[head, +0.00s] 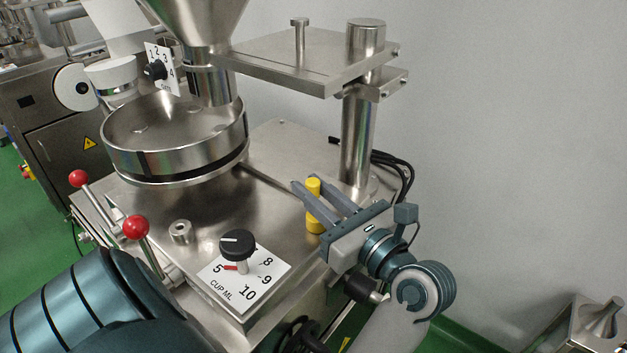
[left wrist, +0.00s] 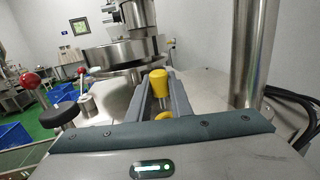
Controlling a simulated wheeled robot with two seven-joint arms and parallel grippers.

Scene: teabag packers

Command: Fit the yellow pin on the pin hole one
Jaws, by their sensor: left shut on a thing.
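The yellow pin (head: 314,221) is upright between the two grey fingers of my left gripper (head: 311,183), which is shut on it. In the left wrist view, the pin's wide top (left wrist: 160,84) shows between the fingers (left wrist: 160,94). The pin is over the right part of the steel machine top, in front of the steel column. I cannot tell if its lower end touches the surface. A short steel collar with a hole (head: 181,232) stands empty on the machine top, left of the pin; no number shows on it. My right gripper is not in view.
The black dial (head: 237,244) on its white number plate (head: 266,283) stands between collar and pin. Red-knobbed levers (head: 135,228) rise at the left. The round steel pan (head: 174,138) is behind the collar. The steel column (head: 358,145) carries an overhead plate (head: 305,58).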

